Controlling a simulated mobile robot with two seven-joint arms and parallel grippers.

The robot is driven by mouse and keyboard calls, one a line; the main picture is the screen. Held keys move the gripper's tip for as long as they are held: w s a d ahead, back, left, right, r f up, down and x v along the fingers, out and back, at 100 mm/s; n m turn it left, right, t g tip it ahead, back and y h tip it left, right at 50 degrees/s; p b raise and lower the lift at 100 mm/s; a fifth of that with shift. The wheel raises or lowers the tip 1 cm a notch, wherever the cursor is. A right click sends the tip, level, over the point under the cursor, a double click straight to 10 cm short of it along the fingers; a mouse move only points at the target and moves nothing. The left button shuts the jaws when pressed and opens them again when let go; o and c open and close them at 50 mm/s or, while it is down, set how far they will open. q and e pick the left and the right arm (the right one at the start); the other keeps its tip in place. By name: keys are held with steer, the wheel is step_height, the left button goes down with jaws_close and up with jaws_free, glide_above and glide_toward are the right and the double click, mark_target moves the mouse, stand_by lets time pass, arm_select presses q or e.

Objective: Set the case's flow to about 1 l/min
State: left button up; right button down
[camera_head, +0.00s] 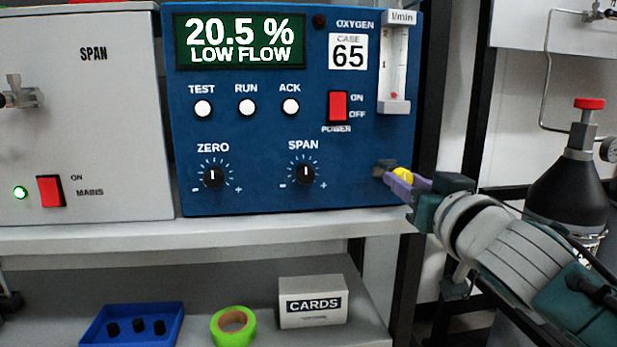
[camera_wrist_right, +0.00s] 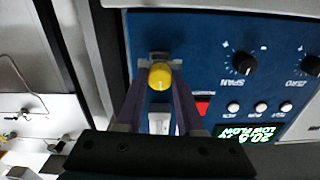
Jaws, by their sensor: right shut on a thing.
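The blue analyser case (camera_head: 260,130) stands on the shelf, and its display (camera_head: 240,42) reads 20.5 % and LOW FLOW. The flow meter (camera_head: 397,65), marked l/min, is at its upper right; a small red float sits near the bottom of the tube, below the 1 mark. The yellow knob (camera_head: 403,174) is at the case's lower right. My right gripper (camera_head: 398,177) is shut on this knob, a finger on each side; the knob also shows between the fingers in the right wrist view (camera_wrist_right: 160,75). My left gripper is not in view.
A grey SPAN unit (camera_head: 80,120) stands left of the case. A dark gas cylinder (camera_head: 572,190) with a red top is at the right. Below are a blue tray (camera_head: 95,338), green tape (camera_head: 217,335) and a CARDS box (camera_head: 312,287).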

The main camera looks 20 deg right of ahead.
steer(key=n+p, duration=0.2)
steer(key=n, duration=2.3)
steer(key=shift+n, duration=0.3)
steer(key=c, duration=0.5)
jaws_free()
steer(key=v, duration=1)
steer(key=shift+d+p, duration=0.1)
steer(key=shift+p, duration=0.2)
